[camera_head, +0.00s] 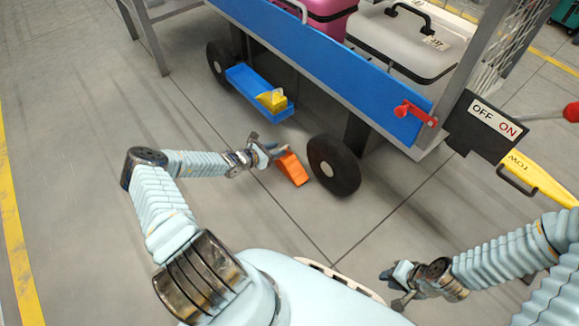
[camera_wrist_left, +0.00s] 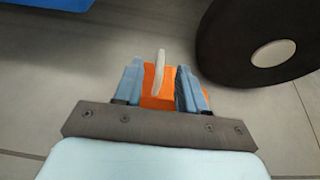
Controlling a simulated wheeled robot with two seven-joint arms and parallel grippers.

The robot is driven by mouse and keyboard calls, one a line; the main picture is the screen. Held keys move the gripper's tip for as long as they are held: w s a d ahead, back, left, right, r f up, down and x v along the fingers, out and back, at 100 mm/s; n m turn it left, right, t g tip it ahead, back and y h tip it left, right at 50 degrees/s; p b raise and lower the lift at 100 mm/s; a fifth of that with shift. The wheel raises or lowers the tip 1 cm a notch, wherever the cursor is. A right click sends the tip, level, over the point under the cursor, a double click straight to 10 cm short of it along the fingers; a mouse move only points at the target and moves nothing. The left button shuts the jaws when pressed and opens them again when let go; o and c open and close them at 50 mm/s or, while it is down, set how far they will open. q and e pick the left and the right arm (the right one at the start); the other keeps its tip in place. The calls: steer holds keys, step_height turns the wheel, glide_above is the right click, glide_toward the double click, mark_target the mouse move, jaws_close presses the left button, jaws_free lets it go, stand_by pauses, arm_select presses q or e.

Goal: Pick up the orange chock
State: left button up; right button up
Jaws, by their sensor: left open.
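The orange chock (camera_head: 292,169) is a wedge on the grey floor, just left of the cart's front black wheel (camera_head: 333,165). A pale upright handle stands on it. My left gripper (camera_head: 268,151) is low beside the chock, at its upper left end. In the left wrist view the chock (camera_wrist_left: 160,91) lies between the two blue fingers (camera_wrist_left: 160,88), with its pale handle (camera_wrist_left: 159,72) standing between them. The fingers are apart, and part of the chock is hidden behind them. My right gripper (camera_head: 396,286) is at the lower right, away from the chock; its jaw opening is unclear.
A cart with a blue side panel (camera_head: 320,55) carries a pink case (camera_head: 318,16) and a silver case (camera_head: 410,40). A blue tray (camera_head: 250,82) with a yellow item (camera_head: 272,100) sits low under it. An OFF/ON sign (camera_head: 494,122) is at right. Floor left is clear.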

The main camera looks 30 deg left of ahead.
mark_target(292, 163)
arm_select(q)
steer(key=x, duration=0.2)
steer(key=b+x, duration=0.1)
steer(key=x, duration=0.1)
steer(key=shift+w+d+f, duration=0.1)
steer(key=shift+d+f, duration=0.05)
steer(key=shift+f, duration=0.2)
jaws_close()
steer(key=shift+r, duration=0.15)
stand_by(0.9)
